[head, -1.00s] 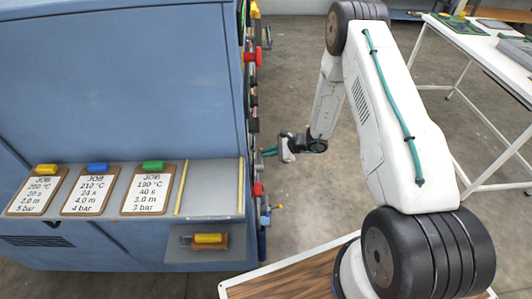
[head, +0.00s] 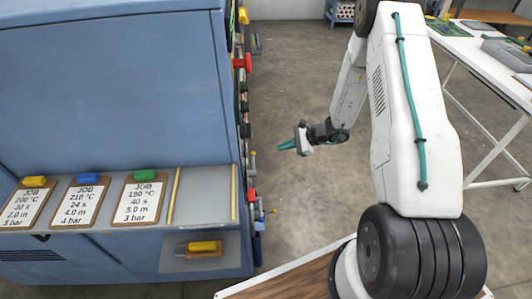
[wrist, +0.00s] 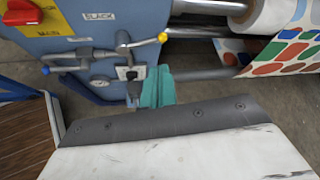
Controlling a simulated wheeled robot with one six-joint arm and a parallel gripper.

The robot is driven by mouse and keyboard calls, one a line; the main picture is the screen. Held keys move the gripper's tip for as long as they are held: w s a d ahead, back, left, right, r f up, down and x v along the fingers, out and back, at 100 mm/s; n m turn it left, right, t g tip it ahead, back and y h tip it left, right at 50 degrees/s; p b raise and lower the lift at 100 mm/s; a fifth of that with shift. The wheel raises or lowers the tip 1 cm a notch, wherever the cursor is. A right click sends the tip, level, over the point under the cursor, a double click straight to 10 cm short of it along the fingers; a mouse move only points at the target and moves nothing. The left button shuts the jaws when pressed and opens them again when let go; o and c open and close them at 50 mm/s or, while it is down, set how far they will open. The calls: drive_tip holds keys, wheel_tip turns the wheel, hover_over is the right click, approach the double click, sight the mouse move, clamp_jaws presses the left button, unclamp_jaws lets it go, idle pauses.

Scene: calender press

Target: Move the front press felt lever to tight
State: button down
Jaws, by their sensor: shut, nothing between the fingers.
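In the wrist view, a lever (wrist: 142,42) with a yellow ball end sticks out to the right from a hub on the blue machine end panel (wrist: 70,20). A white label (wrist: 98,16) that seems to read SLACK sits above it. A grey bar-like handle (wrist: 80,54) lies just below, by a metal block. I cannot tell for sure which one is the front press felt lever; no TIGHT label is readable. My gripper (wrist: 156,88) has teal fingers, shut and empty, below and right of the block. In the head view my gripper (head: 287,146) is apart from the machine's side.
A red knob (wrist: 22,12) and a yellow MAIN label are at the wrist view's upper left. Rollers and a patterned sheet (wrist: 285,45) are at its right. In the head view, job clipboards (head: 134,203) lie on the machine ledge; a white table (head: 480,50) stands right. Floor between is clear.

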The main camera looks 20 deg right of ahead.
drive_tip(key=shift+v, duration=1.45)
